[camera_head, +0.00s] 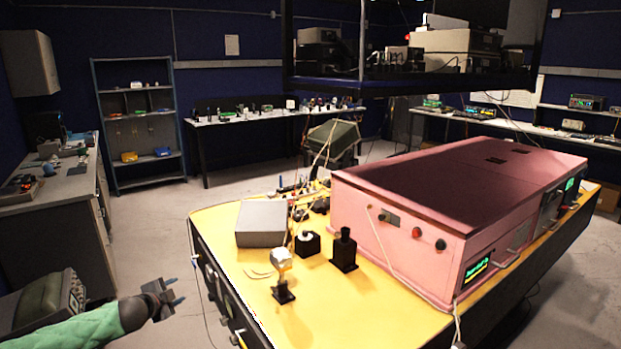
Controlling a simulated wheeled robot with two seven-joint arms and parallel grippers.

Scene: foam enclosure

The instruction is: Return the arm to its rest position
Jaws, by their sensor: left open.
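My left gripper (173,298) is at the lower left in the head view, on the end of my left arm (85,330) in its green sleeve. Its two fingers are apart and nothing is between them. It is over the floor, to the left of the yellow-topped table (215,225) and apart from it. My right gripper and right arm are not in the picture.
A pink box instrument (370,235) fills the table's right part. A grey box (262,222) and black optical mounts (344,250) stand on its left part. A green-grey device (45,305) is close to my left arm. Open floor (150,225) lies beyond.

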